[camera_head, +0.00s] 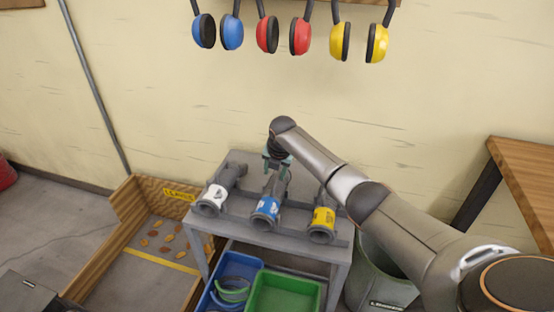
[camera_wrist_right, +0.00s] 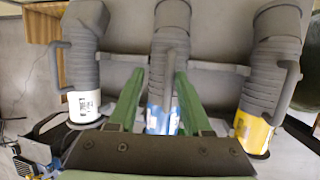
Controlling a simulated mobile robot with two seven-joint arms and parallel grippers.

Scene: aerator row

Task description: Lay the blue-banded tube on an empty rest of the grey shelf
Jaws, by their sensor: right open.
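The blue-banded tube (camera_head: 265,211) lies in the middle of three grey tubes on the grey shelf (camera_head: 240,160). It also shows in the right wrist view (camera_wrist_right: 171,50), its blue band low in the picture. My right gripper (camera_head: 277,178) is above the rear part of this tube. In the wrist view its green fingers (camera_wrist_right: 160,80) are apart, one on each side of the tube; I cannot tell whether they touch it. The gripper partly hides the tube. I cannot make out an empty rest. My left gripper is not in view.
A white-banded tube (camera_head: 215,196) lies to the left and a yellow-banded tube (camera_head: 322,222) to the right, close by. Below are a blue bin (camera_head: 237,263) and a green bin (camera_head: 285,295). A wooden crate (camera_head: 127,203) stands left, a grey bucket (camera_head: 375,285) right.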

